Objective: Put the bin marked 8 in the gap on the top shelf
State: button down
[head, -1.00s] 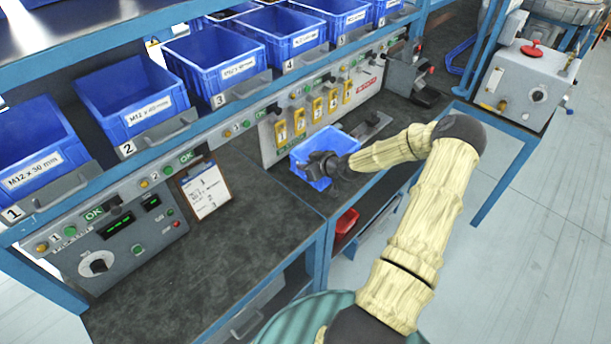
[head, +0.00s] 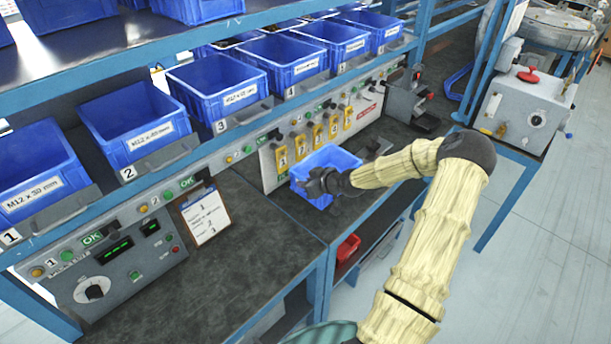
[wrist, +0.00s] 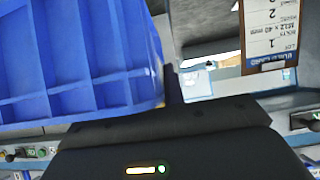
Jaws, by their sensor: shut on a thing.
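My gripper (head: 318,181) is shut on a blue bin (head: 335,159) in the head view, gripping its near left side. The bin is upright over the back of the bench, in front of the yellow-tagged panel. It looks empty, and no number on it is readable. In the wrist view the bin's ribbed blue wall (wrist: 75,55) fills the left side, next to a dark gripper finger (wrist: 172,88). The top shelf (head: 130,42) is at the upper left, with blue bins (head: 66,12) on it and bare shelf between two of them. Its far part is cut off.
Labelled blue bins (head: 135,122) line the lower shelf above the bench (head: 250,225). A clipboard (head: 206,217) leans at the control panel, and its card shows in the wrist view (wrist: 268,30). A blue upright post (head: 422,25) stands right of the bins. A grey machine (head: 525,105) is farther right.

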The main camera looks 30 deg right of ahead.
jog(key=s+a+f+m+h, duration=0.1)
jog(key=a+f, duration=0.3)
jog(key=a, duration=0.9)
jog(key=s+a+f+m+h, duration=0.2)
jog(key=s+a+f+m, duration=0.1)
jog(key=s, duration=0.4)
jog(key=shift+a+t+h, duration=0.3)
jog(key=shift+a+h, duration=0.1)
jog(key=shift+a, duration=0.35)
